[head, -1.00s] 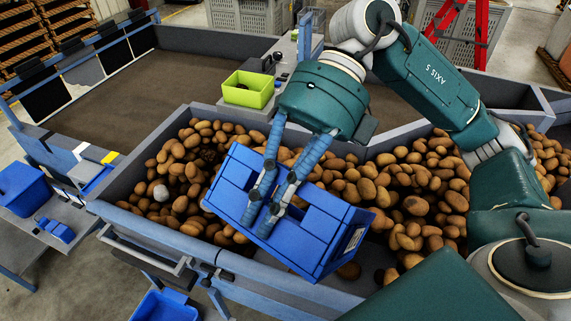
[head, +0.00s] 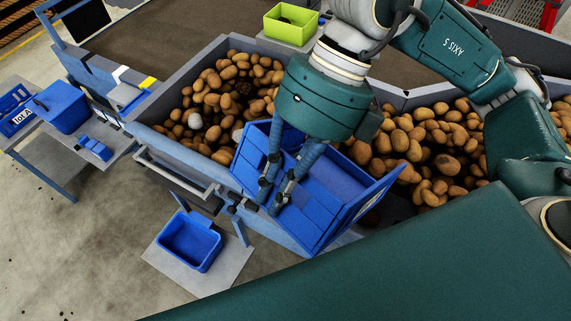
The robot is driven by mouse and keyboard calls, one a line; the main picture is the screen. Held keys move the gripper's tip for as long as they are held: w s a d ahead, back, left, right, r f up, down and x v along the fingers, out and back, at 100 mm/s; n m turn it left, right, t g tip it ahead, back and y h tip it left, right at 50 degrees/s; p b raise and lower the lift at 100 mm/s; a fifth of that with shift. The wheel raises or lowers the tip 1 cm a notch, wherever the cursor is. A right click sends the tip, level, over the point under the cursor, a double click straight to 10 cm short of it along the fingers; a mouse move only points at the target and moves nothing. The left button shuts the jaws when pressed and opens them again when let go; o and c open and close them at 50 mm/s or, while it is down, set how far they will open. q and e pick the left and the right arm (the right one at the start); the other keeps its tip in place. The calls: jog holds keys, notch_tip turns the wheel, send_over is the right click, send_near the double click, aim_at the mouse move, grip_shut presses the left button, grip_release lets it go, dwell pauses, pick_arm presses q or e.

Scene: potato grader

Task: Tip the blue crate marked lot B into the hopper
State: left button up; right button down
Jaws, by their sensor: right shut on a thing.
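My right gripper (head: 269,198) reaches down from the top and is shut on a blue crate (head: 338,187). The crate is tilted over the front rim of the hopper (head: 168,105). Its marking cannot be read from here. Brown potatoes (head: 415,140) lie in the hopper behind and to both sides of the crate, with a few pale lumps among them at the left. The crate and gripper hide part of the hopper's front. My left gripper is not in view.
A blue crate marked lot A (head: 22,117) and another blue bin (head: 62,106) stand on a side table at left. An open blue bin (head: 189,241) sits low in front of the hopper. A lime-green box (head: 291,24) stands behind. Bare floor shows at lower left.

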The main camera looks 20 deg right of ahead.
jog(key=s+a+f+t+h+b, duration=0.1)
jog(key=a+f+h+b, duration=0.1)
jog(key=f, duration=0.4)
jog(key=s+a+f+t+h+b, duration=0.1)
jog(key=a+f+h+b, duration=0.2)
jog(key=f+b, duration=0.2)
jog(key=shift+s+a+f+t+h+b, duration=0.2)
jog(key=shift+a+f+t+h+b, duration=0.15)
jog(key=shift+f, duration=0.35)
jog(key=shift+d, duration=0.1)
